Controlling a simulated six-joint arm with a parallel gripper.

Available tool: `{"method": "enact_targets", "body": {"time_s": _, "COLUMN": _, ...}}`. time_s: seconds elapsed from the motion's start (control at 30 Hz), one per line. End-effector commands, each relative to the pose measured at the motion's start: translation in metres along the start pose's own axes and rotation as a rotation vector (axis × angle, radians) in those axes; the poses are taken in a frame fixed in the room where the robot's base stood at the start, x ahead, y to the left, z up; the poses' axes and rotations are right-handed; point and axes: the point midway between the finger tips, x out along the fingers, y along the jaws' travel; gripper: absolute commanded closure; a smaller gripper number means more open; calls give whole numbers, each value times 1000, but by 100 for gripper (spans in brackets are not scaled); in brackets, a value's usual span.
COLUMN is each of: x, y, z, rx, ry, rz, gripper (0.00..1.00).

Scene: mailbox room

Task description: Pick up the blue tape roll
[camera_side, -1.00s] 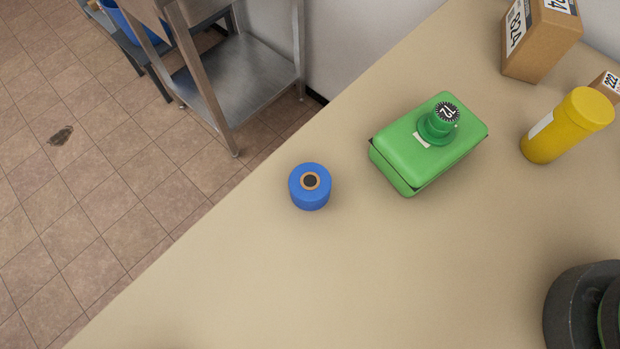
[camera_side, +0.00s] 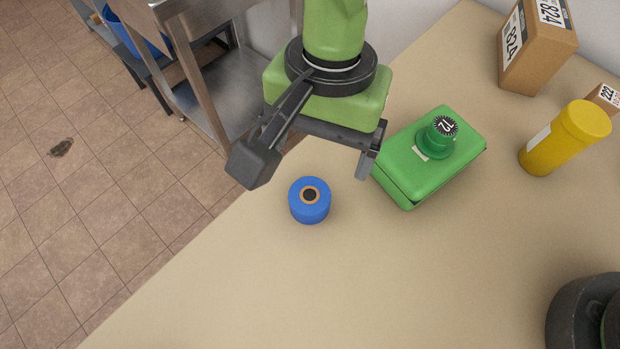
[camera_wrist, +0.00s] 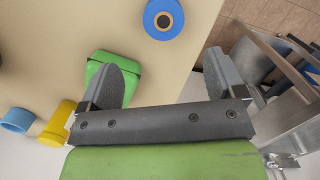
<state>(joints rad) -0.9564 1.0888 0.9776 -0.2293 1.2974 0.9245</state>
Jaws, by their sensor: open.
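The blue tape roll (camera_side: 309,205) stands upright on the beige table, its brown core facing up. It also shows near the top of the wrist view (camera_wrist: 163,24). My gripper (camera_side: 312,168) is in the side view above and behind the roll, with its two dark fingers spread wide and nothing between them. In the wrist view my gripper (camera_wrist: 172,82) is open, and the roll lies beyond the fingertips, apart from them.
A green box (camera_side: 428,160) with a round green knob lies right of the roll, close to my right finger. The table's left edge is near the roll; the table in front is clear.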

Motion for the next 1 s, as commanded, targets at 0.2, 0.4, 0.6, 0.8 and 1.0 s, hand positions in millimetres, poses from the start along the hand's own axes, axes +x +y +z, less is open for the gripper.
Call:
{"method": "enact_targets", "body": {"time_s": 0.2, "x": 33, "y": 0, "z": 2, "rx": 1, "ry": -1, "rz": 9, "gripper": 11}}
{"method": "enact_targets", "body": {"time_s": 0.4, "x": 51, "y": -1, "z": 2, "rx": 1, "ry": -1, "rz": 6, "gripper": 11}}
{"method": "enact_targets", "body": {"time_s": 0.6, "x": 78, "y": -5, "z": 5, "rx": -1, "ry": -1, "rz": 8, "gripper": 11}}
{"method": "enact_targets", "body": {"time_s": 0.8, "x": 100, "y": -5, "z": 5, "rx": 1, "ry": -1, "rz": 5, "gripper": 11}}
{"method": "enact_targets", "body": {"time_s": 1.0, "x": 102, "y": -6, "z": 5, "rx": 1, "ry": -1, "rz": 3, "gripper": 11}}
